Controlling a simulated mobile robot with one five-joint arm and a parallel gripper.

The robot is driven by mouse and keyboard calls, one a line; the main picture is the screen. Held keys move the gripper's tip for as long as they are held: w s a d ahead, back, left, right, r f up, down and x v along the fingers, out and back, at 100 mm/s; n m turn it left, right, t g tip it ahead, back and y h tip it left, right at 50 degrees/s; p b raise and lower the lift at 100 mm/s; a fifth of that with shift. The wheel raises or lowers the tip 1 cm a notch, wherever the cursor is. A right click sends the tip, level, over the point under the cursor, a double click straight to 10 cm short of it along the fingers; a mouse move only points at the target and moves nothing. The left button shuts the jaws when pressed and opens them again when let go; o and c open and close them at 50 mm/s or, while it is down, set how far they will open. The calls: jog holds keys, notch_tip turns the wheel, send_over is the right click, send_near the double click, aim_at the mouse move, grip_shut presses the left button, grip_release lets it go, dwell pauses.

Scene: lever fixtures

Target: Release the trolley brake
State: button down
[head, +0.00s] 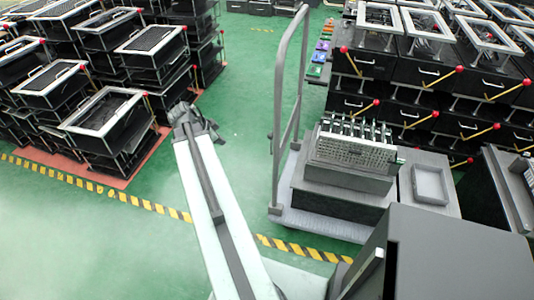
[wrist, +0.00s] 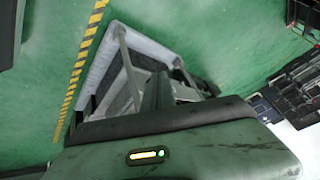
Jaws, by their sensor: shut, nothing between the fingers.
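The trolley (head: 325,224) stands on the green floor right of centre in the head view, with a low grey deck and a tall grey tube handle (head: 281,95) at its left end. A grey frame and deck, apparently the trolley (wrist: 150,47), show in the wrist view, partly hidden behind my wrist. I cannot make out the brake in either view. My gripper (head: 203,126) is shut and empty at the far end of my arm. It is left of the trolley handle in the picture, with a gap of floor between. Its fingertips are too small to see clearly.
The trolley carries grey boxes and a metal rack (head: 355,150). A grey block with a tray top (head: 429,184) stands at its right. Black racks (head: 105,125) fill the left; black cabinets with red-knobbed levers (head: 430,75) fill the right. Green floor (head: 240,80) is clear between.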

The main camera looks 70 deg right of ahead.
jog(key=s+d+f+m+g+h+b, duration=0.1)
jog(key=s+d+m, duration=0.5)
jog(key=s, duration=0.5)
jog(key=d, duration=0.2)
jog(key=shift+s+d+g, duration=0.2)
jog(key=shift+d+g, duration=0.1)
jog(key=shift+g, duration=0.1)
jog(key=shift+b, duration=0.3)
jog(key=b+x, duration=0.7)
jog(key=x, duration=0.3)
jog(key=shift+a, duration=0.1)
